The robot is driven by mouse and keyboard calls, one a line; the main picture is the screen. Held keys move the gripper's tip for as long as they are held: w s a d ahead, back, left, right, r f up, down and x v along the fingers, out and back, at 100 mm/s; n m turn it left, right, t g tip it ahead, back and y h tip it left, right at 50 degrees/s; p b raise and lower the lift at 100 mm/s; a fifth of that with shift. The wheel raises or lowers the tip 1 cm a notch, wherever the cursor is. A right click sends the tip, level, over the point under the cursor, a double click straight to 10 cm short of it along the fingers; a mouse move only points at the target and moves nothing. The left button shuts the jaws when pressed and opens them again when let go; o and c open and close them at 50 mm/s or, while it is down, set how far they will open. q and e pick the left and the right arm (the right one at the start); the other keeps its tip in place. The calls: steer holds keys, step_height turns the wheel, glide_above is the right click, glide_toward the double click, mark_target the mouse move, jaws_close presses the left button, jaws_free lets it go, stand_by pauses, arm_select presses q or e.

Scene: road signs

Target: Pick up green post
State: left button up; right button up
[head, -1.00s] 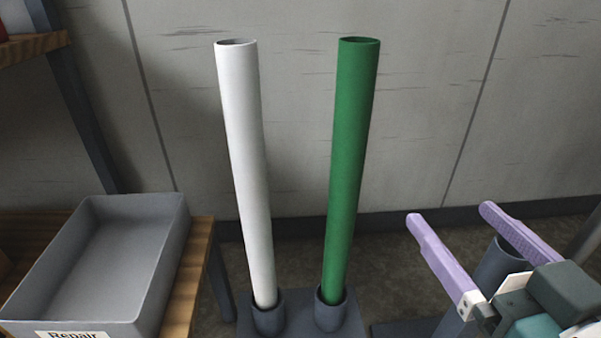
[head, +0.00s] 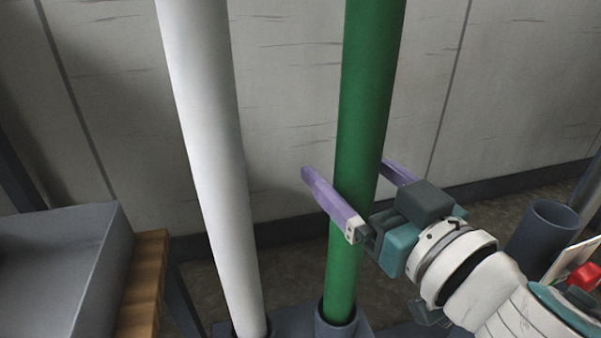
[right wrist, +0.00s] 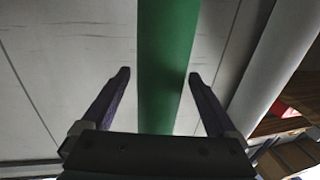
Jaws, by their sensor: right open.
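The green post (head: 369,90) stands upright in a dark grey socket on a base, right of centre in the head view. My right gripper (head: 345,170) is open, with one purple finger on each side of the post at its lower half. In the right wrist view the green post (right wrist: 166,65) runs between the two fingers of my right gripper (right wrist: 157,75), with a visible gap on both sides. The fingers are not closed on it. My left gripper is not in view.
A white post (head: 210,130) stands in its own socket close to the left of the green one. A grey bin (head: 105,265) sits on a wooden shelf at the left. An empty dark socket (head: 545,235) stands at the right. A panelled wall (head: 280,100) is behind.

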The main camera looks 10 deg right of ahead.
steer(key=shift+x, duration=1.25)
steer(key=shift+s, duration=0.1)
jaws_close()
steer(key=shift+r, duration=0.1)
